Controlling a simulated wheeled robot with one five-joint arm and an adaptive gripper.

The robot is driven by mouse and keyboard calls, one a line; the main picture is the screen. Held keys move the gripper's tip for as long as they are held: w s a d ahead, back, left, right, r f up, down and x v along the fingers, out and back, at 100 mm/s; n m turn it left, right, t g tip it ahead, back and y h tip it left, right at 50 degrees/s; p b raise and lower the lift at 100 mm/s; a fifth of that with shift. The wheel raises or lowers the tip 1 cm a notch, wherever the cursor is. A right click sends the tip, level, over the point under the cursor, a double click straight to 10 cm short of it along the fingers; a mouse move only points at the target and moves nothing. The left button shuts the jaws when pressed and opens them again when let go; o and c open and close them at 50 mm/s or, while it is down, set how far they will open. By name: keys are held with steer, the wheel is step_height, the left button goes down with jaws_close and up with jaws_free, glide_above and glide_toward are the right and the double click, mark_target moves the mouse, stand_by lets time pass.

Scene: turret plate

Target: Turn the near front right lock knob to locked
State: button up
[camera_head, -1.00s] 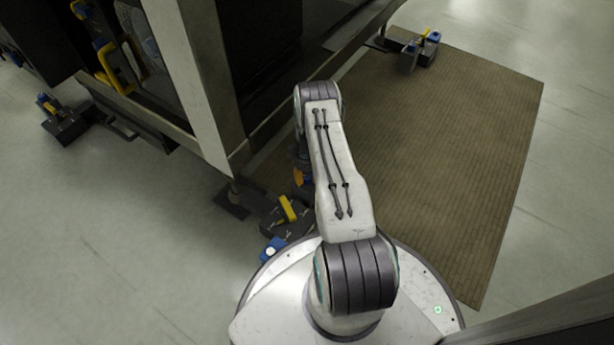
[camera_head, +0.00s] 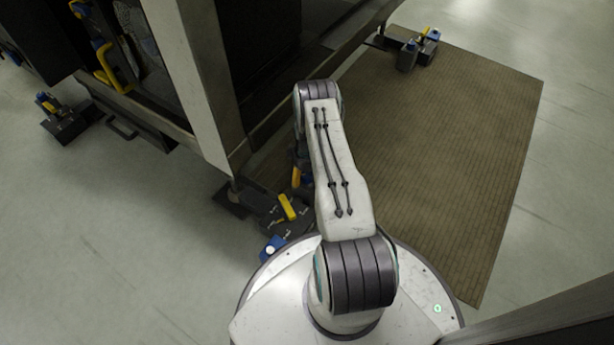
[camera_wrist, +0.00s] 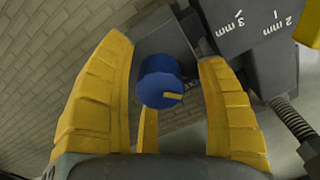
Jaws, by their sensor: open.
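The lock knob (camera_wrist: 161,82) is a blue cylinder with a short yellow mark on its end face, pointing right in the wrist view. It sits on a dark block beside the ribbed mat. My gripper (camera_wrist: 165,52) is open, with its yellow fingers to the left and right of the knob, apparently with gaps on both sides. In the head view, the near lock unit (camera_head: 268,213) stands at the machine's front corner, with a yellow lever (camera_head: 287,207) and another blue knob (camera_head: 271,249). My arm hides much of my gripper and the knob there.
A dark block marked "3 mm" and "2 mm" (camera_wrist: 249,30) and a threaded rod (camera_wrist: 293,120) stand right of my gripper. The machine's frame leg (camera_head: 205,95) rises close left of my arm. The brown mat (camera_head: 430,160) is open at right; another lock unit (camera_head: 427,50) stands at its far edge.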

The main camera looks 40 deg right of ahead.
steer(key=shift+r, duration=0.1)
step_height(320, 180, up, 12)
stand_by(0.5)
stand_by(0.5)
